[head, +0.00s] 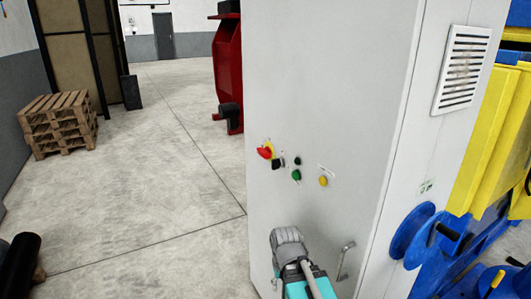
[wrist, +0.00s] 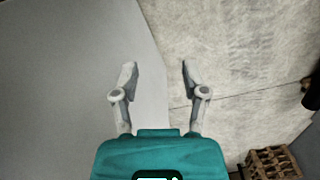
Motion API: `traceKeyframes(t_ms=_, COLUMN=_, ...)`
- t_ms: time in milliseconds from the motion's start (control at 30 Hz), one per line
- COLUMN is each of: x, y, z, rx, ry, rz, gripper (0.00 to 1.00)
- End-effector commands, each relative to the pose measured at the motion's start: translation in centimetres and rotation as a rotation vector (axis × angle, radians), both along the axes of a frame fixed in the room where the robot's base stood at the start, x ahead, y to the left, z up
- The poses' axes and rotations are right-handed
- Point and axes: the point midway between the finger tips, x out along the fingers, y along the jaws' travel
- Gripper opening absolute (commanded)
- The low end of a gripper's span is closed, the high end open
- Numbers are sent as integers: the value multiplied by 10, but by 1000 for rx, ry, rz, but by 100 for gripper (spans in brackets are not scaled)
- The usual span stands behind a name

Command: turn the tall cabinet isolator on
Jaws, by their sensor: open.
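The tall grey cabinet (head: 340,100) fills the middle of the head view. Its isolator (head: 265,150), a red rotary handle on a yellow plate, sits at the left edge of a small group of controls on the front. The red handle looks slanted, but its marking is too small to read. My gripper (wrist: 158,80) is open and empty in the wrist view, its two fingers apart. In the head view only my wrist and teal gripper body show, low in front of the cabinet, below the controls; the fingertips are hidden. The isolator is not in the wrist view.
Beside the isolator are a black knob (head: 278,164), a black button (head: 297,161), a green button (head: 296,175) and a yellow one (head: 323,181). A metal door handle (head: 345,260) sticks out lower right. Blue and yellow machinery (head: 485,150) stands right. Floor left is open; pallets (head: 58,123) lie beyond.

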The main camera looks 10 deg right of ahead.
Motion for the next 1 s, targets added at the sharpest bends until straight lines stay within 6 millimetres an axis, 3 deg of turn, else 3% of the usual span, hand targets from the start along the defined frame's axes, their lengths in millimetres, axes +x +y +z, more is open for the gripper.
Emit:
traceKeyframes(t_ms=300, x=0, y=0, z=0, rx=0, ry=0, rz=0, gripper=57)
traceKeyframes(t_ms=367, x=0, y=0, z=0, rx=-1, ry=0, rz=0, gripper=66)
traceKeyframes(t_ms=567, x=11, y=-3, z=1, rx=-38, ry=-10, rz=9, gripper=66)
traceKeyframes(t_ms=767, x=47, y=-24, z=8, rx=-178, ry=-48, rz=37, gripper=66)
traceKeyframes(t_ms=1000, x=122, y=-35, z=33, rx=-471, ry=-139, rz=123, gripper=66)
